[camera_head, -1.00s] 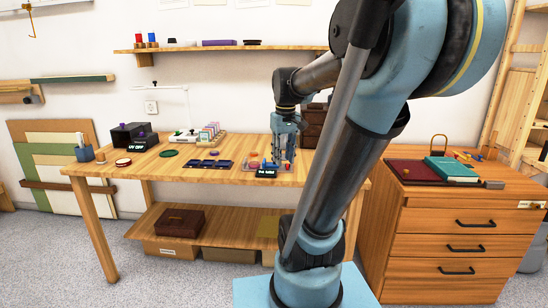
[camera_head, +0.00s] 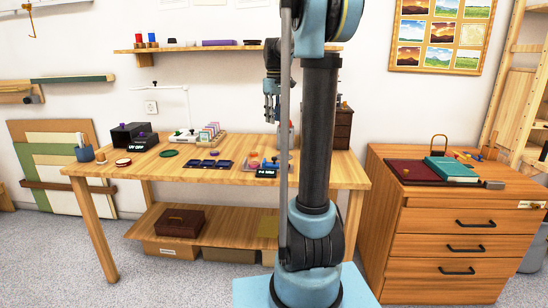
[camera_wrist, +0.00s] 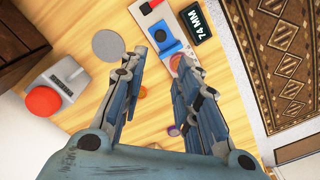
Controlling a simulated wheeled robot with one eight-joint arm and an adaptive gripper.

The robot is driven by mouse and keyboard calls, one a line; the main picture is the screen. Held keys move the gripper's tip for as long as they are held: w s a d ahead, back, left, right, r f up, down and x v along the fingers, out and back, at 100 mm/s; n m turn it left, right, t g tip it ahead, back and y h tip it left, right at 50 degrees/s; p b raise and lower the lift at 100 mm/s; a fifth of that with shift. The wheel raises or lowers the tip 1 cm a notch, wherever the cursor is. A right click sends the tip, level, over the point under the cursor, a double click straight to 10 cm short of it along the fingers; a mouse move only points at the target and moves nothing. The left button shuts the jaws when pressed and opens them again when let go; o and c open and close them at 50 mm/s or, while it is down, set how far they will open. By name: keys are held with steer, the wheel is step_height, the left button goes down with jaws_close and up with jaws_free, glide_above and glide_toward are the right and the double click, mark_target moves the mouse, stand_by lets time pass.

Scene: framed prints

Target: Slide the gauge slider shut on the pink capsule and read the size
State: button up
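The gauge (camera_wrist: 176,22) lies on the wooden table, a pale strip with a blue slider (camera_wrist: 165,38). Its dark display (camera_wrist: 197,22) reads 74 MM in the wrist view; it also shows in the head view (camera_head: 267,173), where the digits are small. A reddish-pink round piece (camera_wrist: 176,62) shows near the slider, partly hidden by a finger; I cannot tell if it is the pink capsule or whether the slider touches it. My gripper (camera_wrist: 166,58) is open with nothing between its fingers. In the head view my gripper (camera_head: 271,108) hangs well above the table, over the gauge.
A grey box with a red button (camera_wrist: 42,102) and a grey disc (camera_wrist: 108,45) are left of the gauge in the wrist view. Small orange (camera_wrist: 142,92) and purple (camera_wrist: 174,130) pieces lie beneath the fingers. A dark blue tray (camera_head: 208,164) lies left of the gauge in the head view.

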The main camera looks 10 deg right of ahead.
step_height(320, 180, down, 17)
steer(key=shift+f, duration=0.15)
stand_by(0.5)
steer(key=c, duration=0.6)
